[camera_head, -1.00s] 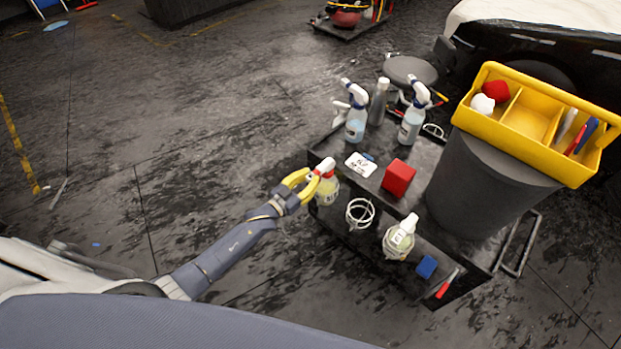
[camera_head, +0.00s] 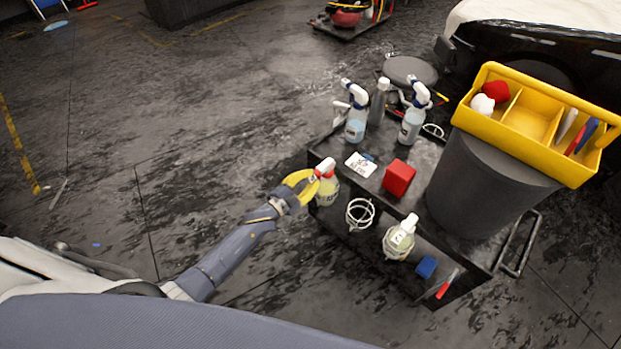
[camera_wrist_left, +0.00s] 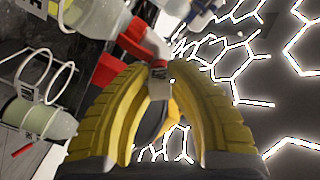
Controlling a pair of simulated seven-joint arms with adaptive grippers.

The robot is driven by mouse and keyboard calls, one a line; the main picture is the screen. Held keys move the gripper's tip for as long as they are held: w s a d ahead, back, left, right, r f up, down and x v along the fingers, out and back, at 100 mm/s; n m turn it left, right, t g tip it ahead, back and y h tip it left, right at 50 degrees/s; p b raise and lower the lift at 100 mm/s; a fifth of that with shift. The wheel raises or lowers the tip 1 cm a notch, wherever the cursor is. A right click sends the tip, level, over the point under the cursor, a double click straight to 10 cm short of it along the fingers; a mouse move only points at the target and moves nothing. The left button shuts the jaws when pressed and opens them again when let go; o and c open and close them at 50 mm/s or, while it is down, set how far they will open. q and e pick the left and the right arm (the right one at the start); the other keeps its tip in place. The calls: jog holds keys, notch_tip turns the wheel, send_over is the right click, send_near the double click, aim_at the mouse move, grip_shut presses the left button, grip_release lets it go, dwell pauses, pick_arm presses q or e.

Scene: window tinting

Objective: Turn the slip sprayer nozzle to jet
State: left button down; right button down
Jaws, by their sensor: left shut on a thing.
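The slip sprayer is a bottle (camera_head: 327,193) of pale yellow liquid with a red and white spray head (camera_head: 325,166), at the left edge of the black cart. In the left wrist view its red head (camera_wrist_left: 138,42) and clear bottle (camera_wrist_left: 92,14) show at the top. My left gripper (camera_head: 311,180) has yellow fingers. In the left wrist view its fingertips (camera_wrist_left: 158,78) are shut on the small grey-white nozzle at the end of the red head. The nozzle's marking is too small to read. My right gripper is not in view.
An empty wire ring holder (camera_head: 360,214) and another pale bottle (camera_head: 398,240) stand beside the sprayer on the cart (camera_head: 345,240). A yellow caddy (camera_head: 532,120) sits on a dark bin.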

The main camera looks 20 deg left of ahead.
pick_arm(q)
jog(key=m, duration=1.3)
jog(key=shift+m, duration=0.4)
jog(key=m, duration=1.2)
jog(key=shift+m, duration=0.4)
jog(key=c, duration=1.2)
grip_release()
jog(key=shift+c, duration=0.2)
